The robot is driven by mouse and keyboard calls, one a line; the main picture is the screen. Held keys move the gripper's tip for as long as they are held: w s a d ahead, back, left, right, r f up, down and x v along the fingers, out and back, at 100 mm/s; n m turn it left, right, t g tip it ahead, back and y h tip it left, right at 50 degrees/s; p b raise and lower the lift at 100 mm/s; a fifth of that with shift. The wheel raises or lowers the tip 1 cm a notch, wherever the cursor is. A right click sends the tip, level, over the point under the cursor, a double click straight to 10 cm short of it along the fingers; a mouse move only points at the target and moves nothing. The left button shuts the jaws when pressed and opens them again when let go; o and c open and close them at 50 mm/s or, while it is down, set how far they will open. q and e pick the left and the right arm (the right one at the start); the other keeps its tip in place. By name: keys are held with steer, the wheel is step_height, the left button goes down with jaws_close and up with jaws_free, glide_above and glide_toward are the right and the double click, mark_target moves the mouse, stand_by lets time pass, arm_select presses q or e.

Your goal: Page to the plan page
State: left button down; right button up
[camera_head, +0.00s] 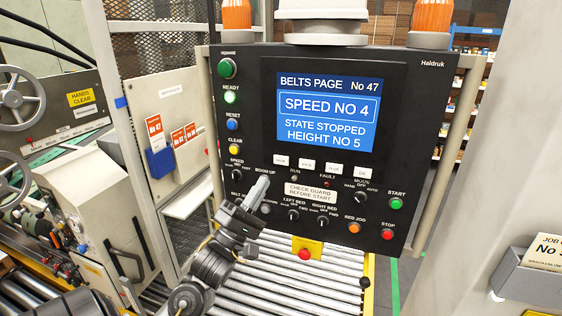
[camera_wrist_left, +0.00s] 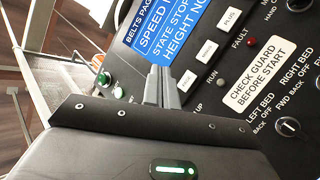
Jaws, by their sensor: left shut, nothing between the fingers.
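The black control panel (camera_head: 445,78) stands upright with a lit blue screen (camera_head: 326,108). The screen reads BELTS PAGE No 47, SPEED NO 4, STATE STOPPED, HEIGHT NO 5. Below it is a row of white buttons; the leftmost white button (camera_head: 281,160) also shows in the left wrist view (camera_wrist_left: 187,80). A button farther along that row (camera_wrist_left: 231,17) seems to read PLUS. My left gripper (camera_head: 264,180) is shut and empty, its tips just below and left of the leftmost button. In the left wrist view its fingers (camera_wrist_left: 161,78) overlap the screen's lower edge. I cannot tell whether they touch the panel.
Knobs and lamps sit under the buttons, around a CHECK GUARD BEFORE START label (camera_head: 311,191). A green START button (camera_head: 396,203), a red STOP button (camera_head: 387,234) and a red button on a yellow box (camera_head: 304,254) are nearby. A roller conveyor (camera_head: 270,290) runs below.

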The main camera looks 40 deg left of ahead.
mark_target(281, 160)
arm_select(q)
steer(key=shift+n, duration=0.7)
steer(key=shift+w+a+b, duration=0.25)
steer(key=shift+w+a, duration=0.25)
steer(key=shift+w, duration=0.9)
steer(key=shift+w+a+b, duration=0.25)
steer(key=shift+w+a, duration=0.2)
steer(key=shift+w, duration=0.95)
steer(key=shift+w+a+b, duration=0.25)
steer(key=shift+w+a, duration=0.25)
steer(key=shift+w, duration=0.9)
steer(key=shift+w, duration=0.1)
steer(key=shift+w+a, duration=0.1)
steer(key=shift+w, duration=0.2)
steer(key=shift+w+a, duration=0.15)
steer(key=shift+w, duration=0.15)
steer(key=shift+s, duration=0.1)
steer(key=shift+s+d+p, duration=0.25)
steer(key=shift+s+p, duration=0.3)
steer(key=shift+s, duration=0.1)
